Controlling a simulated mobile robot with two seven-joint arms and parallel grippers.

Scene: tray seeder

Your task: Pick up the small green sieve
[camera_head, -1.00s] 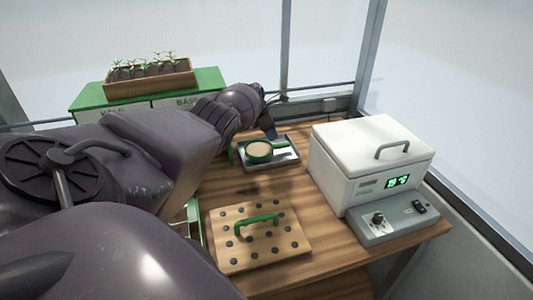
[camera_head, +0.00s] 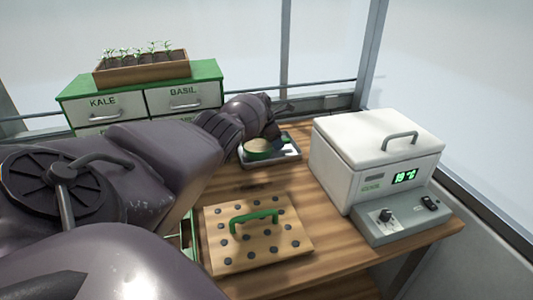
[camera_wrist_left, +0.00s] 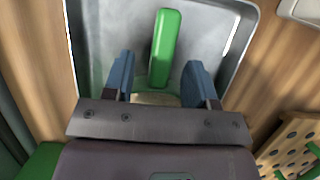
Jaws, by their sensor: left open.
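The small green sieve (camera_head: 262,152) sits on the metal tray (camera_head: 287,155) at the back of the wooden table, with pale tan material in its bowl. My left gripper (camera_head: 281,135) is over the tray at the sieve's handle side and hides the handle in the head view. In the left wrist view the sieve's green handle (camera_wrist_left: 165,48) lies between the line of the two blue fingers of my open left gripper (camera_wrist_left: 158,65), with gaps at both sides. The bowl is mostly hidden under the gripper there. My right gripper is not in view.
A wooden plate with dark dots and a green handle (camera_head: 285,243) lies in front. A white lidded box with a display (camera_head: 340,170) stands to the right. Green-topped drawers (camera_head: 208,71) carry a seedling box (camera_head: 140,76) at the back left. Bare table lies between tray and plate.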

